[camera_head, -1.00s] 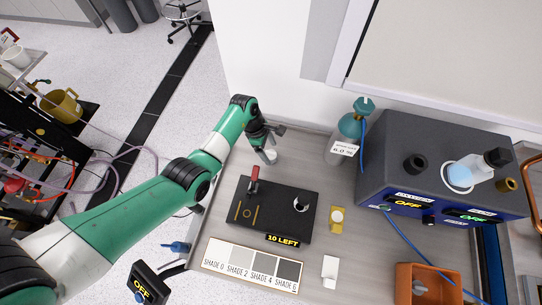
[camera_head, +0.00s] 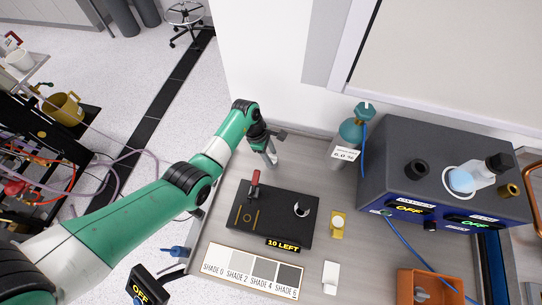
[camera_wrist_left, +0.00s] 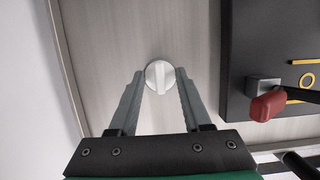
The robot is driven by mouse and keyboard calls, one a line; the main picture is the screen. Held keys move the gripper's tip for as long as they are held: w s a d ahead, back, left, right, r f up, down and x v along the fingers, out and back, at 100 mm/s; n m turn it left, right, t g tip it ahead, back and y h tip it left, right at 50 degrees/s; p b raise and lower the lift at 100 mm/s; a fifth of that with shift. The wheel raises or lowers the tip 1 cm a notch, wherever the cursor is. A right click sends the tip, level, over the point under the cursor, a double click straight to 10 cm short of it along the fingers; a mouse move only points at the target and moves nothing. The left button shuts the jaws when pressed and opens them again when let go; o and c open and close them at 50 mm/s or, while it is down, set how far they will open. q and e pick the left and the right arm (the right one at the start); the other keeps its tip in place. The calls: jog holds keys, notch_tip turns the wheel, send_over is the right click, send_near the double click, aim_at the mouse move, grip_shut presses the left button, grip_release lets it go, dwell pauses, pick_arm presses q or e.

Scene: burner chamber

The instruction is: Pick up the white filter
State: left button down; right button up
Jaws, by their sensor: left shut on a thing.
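The white filter (camera_wrist_left: 159,74) is a small round white disc with a raised bar across it. In the left wrist view it sits between the fingertips of my left gripper (camera_wrist_left: 159,82), over the grey bench top. My left gripper is shut on it. In the head view my left gripper (camera_head: 271,159) points down at the back left of the bench, and its fingers mostly hide the filter. I cannot tell whether the filter is clear of the bench. My right gripper is not in view.
A black device (camera_head: 272,212) with a red lever lies just in front of the gripper. A teal-topped bottle (camera_head: 348,143) stands to its right, near the dark burner box (camera_head: 400,160). A shade chart (camera_head: 252,270) lies at the front. The wall is close behind.

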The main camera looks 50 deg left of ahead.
aim_at(275, 158)
pick_arm(q)
notch_tip(275, 158, up, 4)
jog(key=shift+s+d+p, duration=0.1)
jog(key=shift+d+p, duration=0.05)
jog(key=shift+p, duration=0.9)
jog(key=s+d+r+p, duration=0.6)
jog(key=s+d+r, duration=0.3)
jog(key=s, duration=0.1)
jog(key=c, duration=0.9)
grip_release()
grip_shut()
